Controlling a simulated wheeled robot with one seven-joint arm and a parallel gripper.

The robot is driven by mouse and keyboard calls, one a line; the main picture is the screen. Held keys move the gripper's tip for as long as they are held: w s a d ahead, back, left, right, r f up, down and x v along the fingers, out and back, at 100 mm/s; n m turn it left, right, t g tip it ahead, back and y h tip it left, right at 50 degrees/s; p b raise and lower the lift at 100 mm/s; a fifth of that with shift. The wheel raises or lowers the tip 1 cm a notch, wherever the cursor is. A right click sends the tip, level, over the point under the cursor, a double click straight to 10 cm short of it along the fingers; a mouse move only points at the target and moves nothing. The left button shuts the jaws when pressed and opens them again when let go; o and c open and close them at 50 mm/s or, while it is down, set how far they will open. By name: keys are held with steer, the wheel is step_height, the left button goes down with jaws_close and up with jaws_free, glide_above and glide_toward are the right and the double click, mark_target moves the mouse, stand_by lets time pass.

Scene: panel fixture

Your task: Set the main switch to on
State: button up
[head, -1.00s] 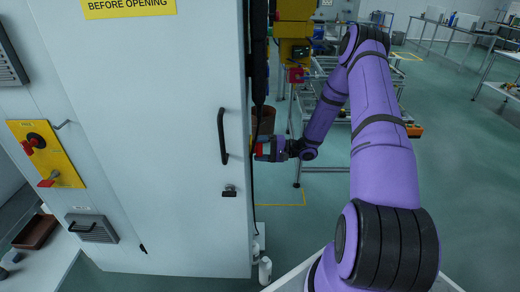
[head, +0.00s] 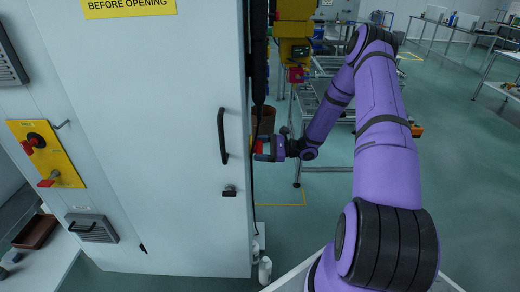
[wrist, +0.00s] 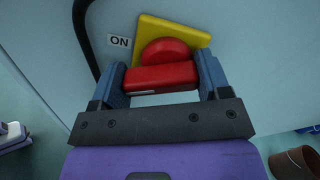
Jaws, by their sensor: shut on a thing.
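The main switch is a red rotary handle (wrist: 160,77) on a yellow plate (wrist: 192,37), fixed to a pale cabinet side. An "ON" label (wrist: 119,41) is beside the plate, at its upper left in the wrist view. My gripper (wrist: 162,82) is shut on the handle, one blue finger at each end of its red bar. The plate looks tilted relative to my fingers. In the head view my gripper (head: 264,149) is at the cabinet's right side, with a bit of red (head: 260,146) between the fingers; the cabinet edge hides most of the switch.
The cabinet door (head: 170,180) has a black handle (head: 223,136). Another yellow plate (head: 46,153) with red switches is at the far left. A black cable curves beside the main switch.

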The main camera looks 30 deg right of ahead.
steer(key=m, duration=0.5)
steer(key=shift+s+r, duration=0.1)
stand_by(0.5)
steer(key=o, duration=0.9)
steer(key=v, duration=1)
steer(key=shift+s+d, duration=0.25)
steer(key=shift+d, duration=0.1)
